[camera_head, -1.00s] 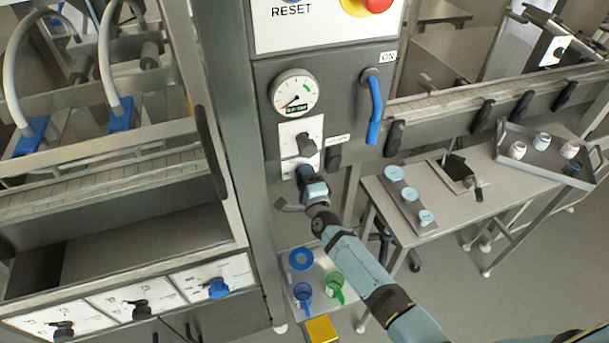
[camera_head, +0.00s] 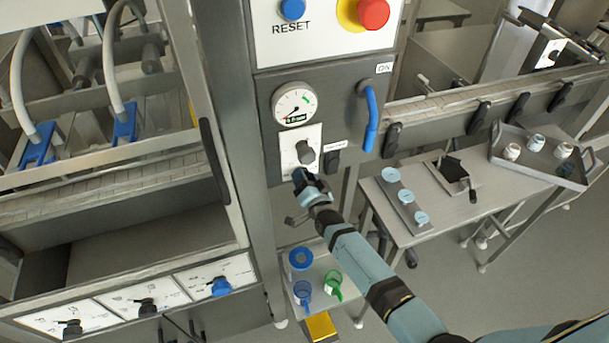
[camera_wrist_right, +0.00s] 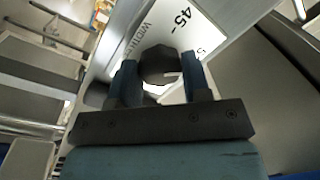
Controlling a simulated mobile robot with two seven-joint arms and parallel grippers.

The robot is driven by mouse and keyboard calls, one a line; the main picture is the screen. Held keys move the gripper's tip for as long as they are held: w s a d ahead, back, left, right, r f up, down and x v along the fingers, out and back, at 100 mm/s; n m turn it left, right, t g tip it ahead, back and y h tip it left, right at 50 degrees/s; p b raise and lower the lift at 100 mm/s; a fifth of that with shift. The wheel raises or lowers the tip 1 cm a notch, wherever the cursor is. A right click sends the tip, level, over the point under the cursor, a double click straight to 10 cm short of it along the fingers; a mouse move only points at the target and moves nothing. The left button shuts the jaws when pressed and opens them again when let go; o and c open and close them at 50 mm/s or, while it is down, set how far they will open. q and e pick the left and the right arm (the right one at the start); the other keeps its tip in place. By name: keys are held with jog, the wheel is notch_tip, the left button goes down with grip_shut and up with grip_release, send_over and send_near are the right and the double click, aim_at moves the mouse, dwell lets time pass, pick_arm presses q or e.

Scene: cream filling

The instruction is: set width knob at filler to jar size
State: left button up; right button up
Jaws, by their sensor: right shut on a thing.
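The width knob (camera_wrist_right: 158,66) is a dark round knob with a light pointer mark, on a white scale plate (camera_wrist_right: 200,35) lettered with "45" and part of "WIDTH" in the right wrist view. My right gripper (camera_wrist_right: 158,82) is shut on this knob, with one blue finger on each side. In the head view my right gripper (camera_head: 302,176) is at the filler panel (camera_head: 285,170), just below another dark knob (camera_head: 305,153), and covers the width knob. The full scale and exact setting cannot be read. My left gripper is not in view.
A gauge (camera_head: 294,104) and a blue ON lever (camera_head: 371,115) are on the panel above. Below stands a small shelf (camera_head: 322,272) with blue and green items. To the right, a table (camera_head: 450,210) bears round blue-topped pieces and a tray (camera_head: 497,158) of small jars.

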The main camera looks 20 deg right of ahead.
jog(key=shift+r+n+g+p, duration=0.15)
jog(key=shift+n+p, duration=0.55)
jog(key=shift+n, duration=2.5)
jog(key=shift+f+n+g+p, duration=0.2)
jog(key=shift+n+p, duration=0.5)
jog(key=shift+n, duration=2.5)
jog(key=o, duration=0.9)
